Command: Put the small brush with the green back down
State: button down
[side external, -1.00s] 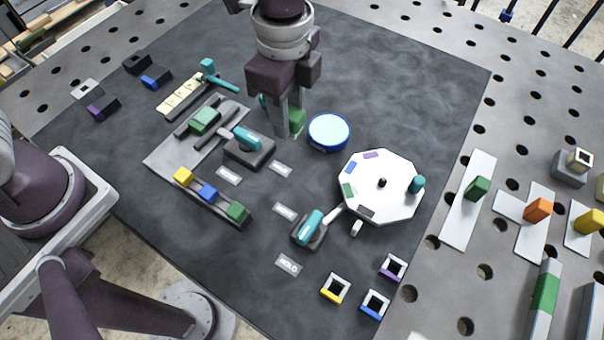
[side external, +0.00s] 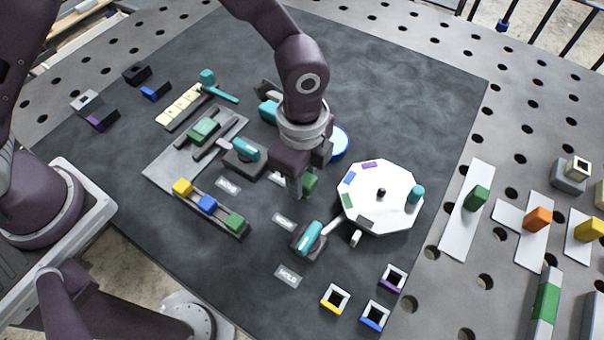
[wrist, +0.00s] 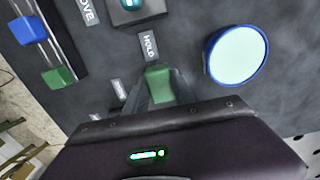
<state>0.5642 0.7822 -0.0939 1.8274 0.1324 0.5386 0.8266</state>
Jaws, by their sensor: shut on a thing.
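The small brush with the green back (side external: 310,183) is between the fingers of my gripper (side external: 299,192), which is shut on it. In the side view it is at the middle of the dark mat, left of the white many-sided turntable (side external: 378,222). The fingers hide part of it. In the wrist view the green back of the brush (wrist: 160,84) shows between the fingers, just below a label reading HOLD. I cannot tell whether its underside touches the mat.
A blue-rimmed pale disc (wrist: 237,56) lies near the brush. A teal-handled lever (side external: 309,236) stands close in front, and another teal-handled block (side external: 245,152) is to the left. A rail with yellow, blue and green blocks (side external: 208,203) lies further left. The mat's far right is clear.

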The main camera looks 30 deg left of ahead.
jog(key=c, duration=1.1)
grip_release()
jog(key=shift+o, duration=0.2)
jog(key=a+r+n+t, duration=0.1)
jog(key=a+r+n, duration=0.35)
jog(key=r, duration=1.45)
jog(key=s+a+r+n+t, duration=0.2)
jog(key=s+a+n, duration=0.4)
jog(key=a, duration=0.3)
jog(key=s+a+r+n+t, duration=0.2)
jog(key=s+a+r+n, duration=0.2)
jog(key=s+a+n, duration=0.3)
jog(key=shift+s+a+t, duration=0.3)
jog(key=shift+s+a, duration=0.65)
jog(key=shift+n, duration=0.25)
